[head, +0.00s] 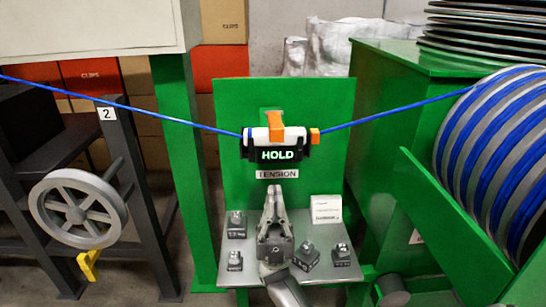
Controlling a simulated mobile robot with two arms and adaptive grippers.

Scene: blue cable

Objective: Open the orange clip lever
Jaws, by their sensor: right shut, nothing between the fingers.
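The orange clip lever (275,124) stands on the front of a white and black clip unit (254,146) with a lit "HOLD" sign. The unit is fixed to a green upright panel (232,100). A blue cable (180,123) runs into it from both sides. My right gripper (276,188) points up from the bottom middle, below the unit and the "TENSION" label (277,174). Its fingers are shut and empty, apart from the lever. My left gripper is not in view.
A grey shelf (235,272) under the panel carries several small dark weights (236,225) and a white card (326,209). A cable drum (490,150) and green cabinet stand at the right. A grey handwheel (78,209) and yellow handle (88,264) are at the left.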

